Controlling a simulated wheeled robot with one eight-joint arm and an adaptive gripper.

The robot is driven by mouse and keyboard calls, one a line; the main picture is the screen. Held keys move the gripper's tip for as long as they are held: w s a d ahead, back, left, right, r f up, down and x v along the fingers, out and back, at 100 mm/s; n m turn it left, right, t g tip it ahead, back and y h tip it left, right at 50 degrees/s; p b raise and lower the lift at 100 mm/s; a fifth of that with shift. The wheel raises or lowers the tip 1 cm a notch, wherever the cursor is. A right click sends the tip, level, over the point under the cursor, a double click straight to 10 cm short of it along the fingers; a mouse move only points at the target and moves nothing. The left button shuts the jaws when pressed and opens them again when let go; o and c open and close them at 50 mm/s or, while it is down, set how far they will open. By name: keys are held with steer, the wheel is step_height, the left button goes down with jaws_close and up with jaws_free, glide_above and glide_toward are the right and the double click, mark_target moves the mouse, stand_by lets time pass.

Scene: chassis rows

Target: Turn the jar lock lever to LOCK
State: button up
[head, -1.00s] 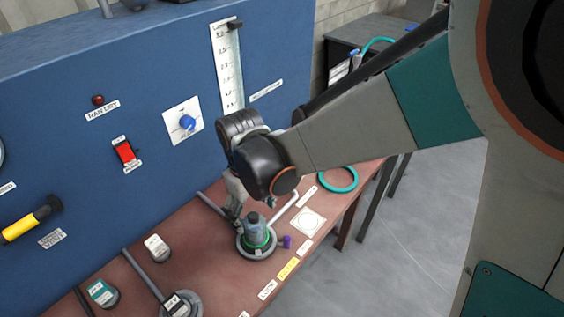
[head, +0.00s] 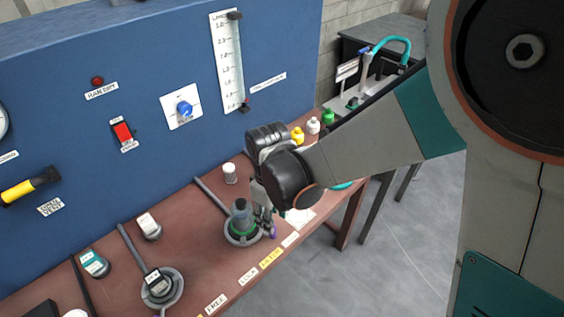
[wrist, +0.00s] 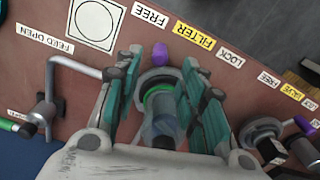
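A round jar fitting (head: 243,236) with a green ring and a dark-capped vessel stands on the brown bench; a lever with a purple knob (head: 273,231) sticks out from it. In the wrist view the purple knob (wrist: 160,52) points between the FREE label (wrist: 150,15) and the LOCK label (wrist: 231,59), nearer FREE, with a yellow FILTER label (wrist: 194,40) between them. My gripper (wrist: 160,80) is open, its teal fingers on either side of the fitting in this view. In the head view my gripper (head: 265,215) is beside the vessel, close to the knob; contact cannot be told.
A second fitting (head: 162,288) with its own lever and labels stands to the left; its purple knob (wrist: 304,125) shows at the right in the wrist view. A blue panel (head: 60,120) rises behind the bench.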

step_height(320, 180, down, 6)
steer(key=shift+f+b, duration=0.1)
steer(key=shift+b, duration=0.8)
jaws_close()
